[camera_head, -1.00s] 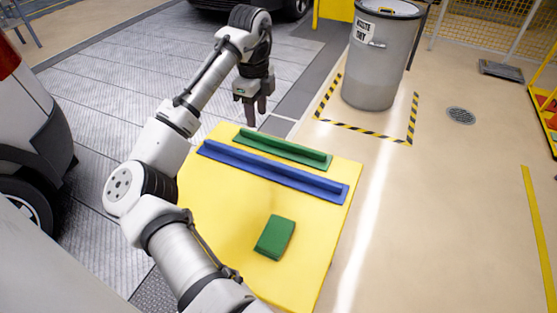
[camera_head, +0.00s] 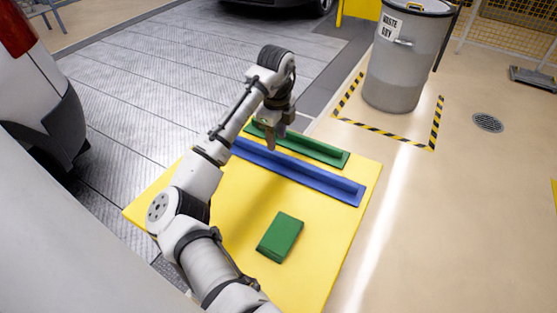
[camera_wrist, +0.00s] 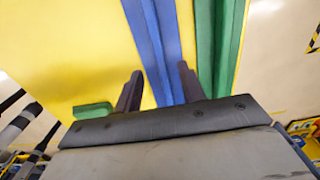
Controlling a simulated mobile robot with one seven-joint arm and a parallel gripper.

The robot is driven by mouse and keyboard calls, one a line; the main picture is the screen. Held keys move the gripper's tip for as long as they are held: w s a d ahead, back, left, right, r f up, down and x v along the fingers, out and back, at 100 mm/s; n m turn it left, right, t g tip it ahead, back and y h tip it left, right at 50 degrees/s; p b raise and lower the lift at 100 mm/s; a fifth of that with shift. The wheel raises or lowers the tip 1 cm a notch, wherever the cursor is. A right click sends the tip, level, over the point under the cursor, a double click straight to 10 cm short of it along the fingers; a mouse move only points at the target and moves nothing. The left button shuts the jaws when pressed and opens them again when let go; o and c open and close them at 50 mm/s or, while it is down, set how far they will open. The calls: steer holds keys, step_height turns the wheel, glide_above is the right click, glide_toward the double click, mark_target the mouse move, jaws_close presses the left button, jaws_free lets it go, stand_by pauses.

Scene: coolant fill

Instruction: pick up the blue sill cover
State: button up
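The blue sill cover (camera_head: 310,178) is a long ridged strip lying on the yellow table (camera_head: 222,232), beside and parallel to a green sill cover (camera_head: 318,147). My gripper (camera_head: 270,143) points down over the left part of the blue cover. In the wrist view, the two dark fingers of my gripper (camera_wrist: 160,88) are spread apart. The blue cover (camera_wrist: 154,42) runs into the space between them, and the green cover (camera_wrist: 218,45) lies to the right. I cannot tell how far the fingertips are above the blue cover. Its left end is hidden behind my arm.
A green block (camera_head: 280,237) lies on the table's near part. A grey waste bin (camera_head: 402,65) stands on the floor beyond, inside striped tape. A white vehicle (camera_head: 40,95) is at the left. The table around the block is clear.

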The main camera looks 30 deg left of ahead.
mark_target(279, 154)
steer(key=shift+d+f+p, duration=0.2)
steer(key=shift+f, duration=1.1)
steer(key=shift+d+f+p, duration=0.15)
steer(key=shift+f+p, duration=0.05)
steer(key=shift+f, duration=1.05)
jaws_close()
